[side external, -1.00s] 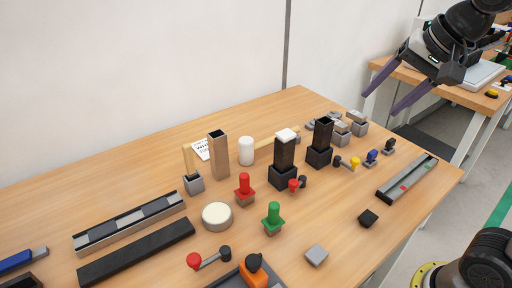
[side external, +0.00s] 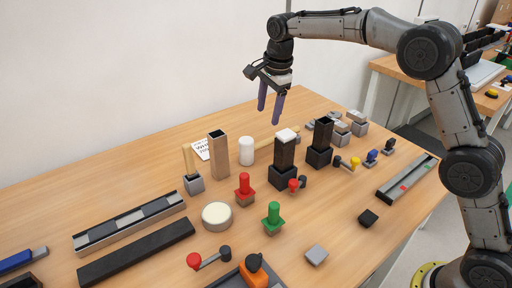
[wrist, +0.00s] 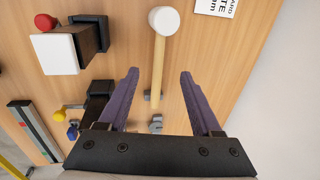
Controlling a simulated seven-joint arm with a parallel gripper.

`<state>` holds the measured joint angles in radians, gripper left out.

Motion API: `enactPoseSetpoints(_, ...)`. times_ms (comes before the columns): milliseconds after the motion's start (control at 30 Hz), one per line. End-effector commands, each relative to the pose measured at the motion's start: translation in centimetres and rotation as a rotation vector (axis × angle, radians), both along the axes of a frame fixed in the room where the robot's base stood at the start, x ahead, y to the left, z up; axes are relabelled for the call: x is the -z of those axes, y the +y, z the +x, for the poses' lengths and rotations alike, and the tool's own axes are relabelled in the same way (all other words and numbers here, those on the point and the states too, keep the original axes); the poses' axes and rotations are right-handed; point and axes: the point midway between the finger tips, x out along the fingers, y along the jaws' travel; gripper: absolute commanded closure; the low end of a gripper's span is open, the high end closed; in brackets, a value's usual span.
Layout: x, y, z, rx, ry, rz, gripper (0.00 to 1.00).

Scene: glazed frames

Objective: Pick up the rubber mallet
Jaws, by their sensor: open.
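A mallet with a white cylindrical head (side external: 246,151) and a light wooden handle lies on the wooden table, toward the back. Part of its handle is hidden behind a black post in the side view. In the wrist view the white head (wrist: 164,19) is at the top and the handle (wrist: 158,68) runs down between my fingers. My gripper (side external: 269,115) is open and empty, pointing down above the handle. In the wrist view its purple fingers (wrist: 160,74) stand on either side of the handle, apart from it.
A tall brown square tube (side external: 218,157) stands left of the mallet head. A black post with a white top (side external: 285,155) and another black post (side external: 320,145) stand close by on the right. A printed card (side external: 202,149) lies behind. The wall is close at the back.

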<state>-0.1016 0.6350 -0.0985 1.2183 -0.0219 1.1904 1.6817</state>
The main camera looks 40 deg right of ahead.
Motion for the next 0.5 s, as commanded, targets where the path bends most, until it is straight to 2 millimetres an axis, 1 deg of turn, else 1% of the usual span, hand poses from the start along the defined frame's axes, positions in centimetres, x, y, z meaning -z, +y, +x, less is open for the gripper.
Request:
enactPoseSetpoints(300, 5.4, 0.1, 0.9, -0.002, 0.005, 0.0, 0.34)
enactPoseSetpoints(400, 6.9, 0.1, 1.3, -0.002, 0.004, 0.0, 0.34)
enactPoseSetpoints(500, 7.8, 0.1, 1.5, -0.002, 0.002, 0.0, 0.34)
